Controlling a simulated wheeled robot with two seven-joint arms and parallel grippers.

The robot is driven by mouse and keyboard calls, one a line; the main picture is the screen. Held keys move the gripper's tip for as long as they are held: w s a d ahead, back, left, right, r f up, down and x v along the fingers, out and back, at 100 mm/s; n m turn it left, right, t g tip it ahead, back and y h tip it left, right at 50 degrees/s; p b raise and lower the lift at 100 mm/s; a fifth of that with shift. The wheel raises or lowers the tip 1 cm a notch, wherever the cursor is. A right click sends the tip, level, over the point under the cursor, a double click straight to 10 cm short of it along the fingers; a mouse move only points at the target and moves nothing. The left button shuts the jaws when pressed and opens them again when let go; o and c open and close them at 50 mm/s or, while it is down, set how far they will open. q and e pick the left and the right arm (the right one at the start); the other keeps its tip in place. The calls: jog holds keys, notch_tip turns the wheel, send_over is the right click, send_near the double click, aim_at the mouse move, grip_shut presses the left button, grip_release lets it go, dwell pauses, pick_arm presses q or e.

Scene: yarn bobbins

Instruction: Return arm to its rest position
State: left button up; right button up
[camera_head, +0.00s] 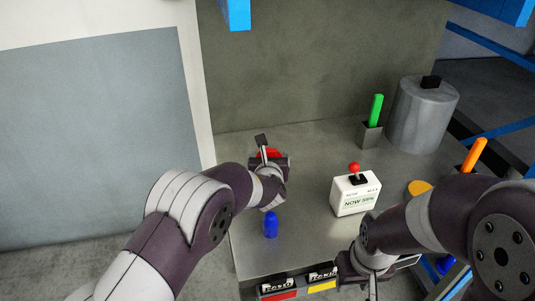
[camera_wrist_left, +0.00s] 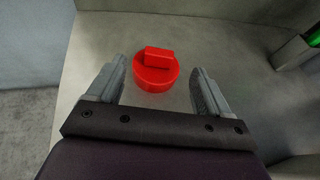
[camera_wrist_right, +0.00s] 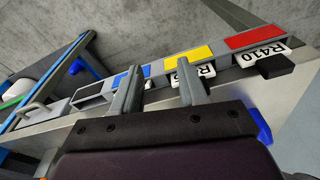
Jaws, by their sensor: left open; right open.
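My left gripper (camera_head: 265,150) is over the left part of the grey table (camera_head: 310,240). In the left wrist view its jaws (camera_wrist_left: 158,85) are open, and a red round knob with a raised grip (camera_wrist_left: 155,72) lies just beyond and between the fingertips. The same red knob (camera_head: 268,154) is partly hidden by the gripper in the head view. My right gripper (camera_head: 372,280) points down near the front edge of the table. In the right wrist view its jaws (camera_wrist_right: 160,85) are open and empty, facing the row of coloured labels.
A blue bobbin (camera_head: 271,225) stands near the left arm. A white box with a red joystick (camera_head: 355,194) is mid-table. A green stick in a holder (camera_head: 375,112), a grey cylinder (camera_head: 422,115) and an orange stick (camera_head: 474,155) stand behind. Red (camera_wrist_right: 254,38) and yellow (camera_wrist_right: 188,57) labels line the front edge.

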pick_arm(q)
jog(key=shift+a+r, duration=0.1)
jog(key=shift+a, duration=0.3)
jog(key=s+a+n+g+y, duration=0.1)
jog(key=a+n, duration=0.1)
jog(key=a, duration=0.1)
jog(key=s+a+n+g+y, duration=0.1)
jog(key=a+n, duration=0.2)
jog(key=s+a+n+y, duration=0.1)
jog(key=a+n, duration=0.1)
jog(key=a, duration=0.1)
jog(key=shift+s+a+n+g+p, duration=0.15)
jog(key=shift+s+n+g+p, duration=0.2)
jog(key=shift+n+g, duration=0.05)
jog(key=s+a+f+n+g+p, duration=0.1)
jog(key=s+a+n+g, duration=0.4)
jog(key=s+n, duration=0.4)
jog(key=s+a+f+n+g, duration=0.1)
jog(key=s+a+n+g, duration=0.2)
jog(key=s+a+n, duration=0.6)
jog(key=s+d+n+g+h, duration=0.1)
jog(key=s+d+n+h, duration=0.1)
jog(key=s+n, duration=0.8)
jog(key=shift+s+d+r+g+h, duration=0.15)
jog(key=shift+s+d+g+h, duration=0.15)
jog(key=shift+s+d, duration=0.7)
jog(key=shift+s+a, duration=0.15)
jog(key=shift+a, duration=0.05)
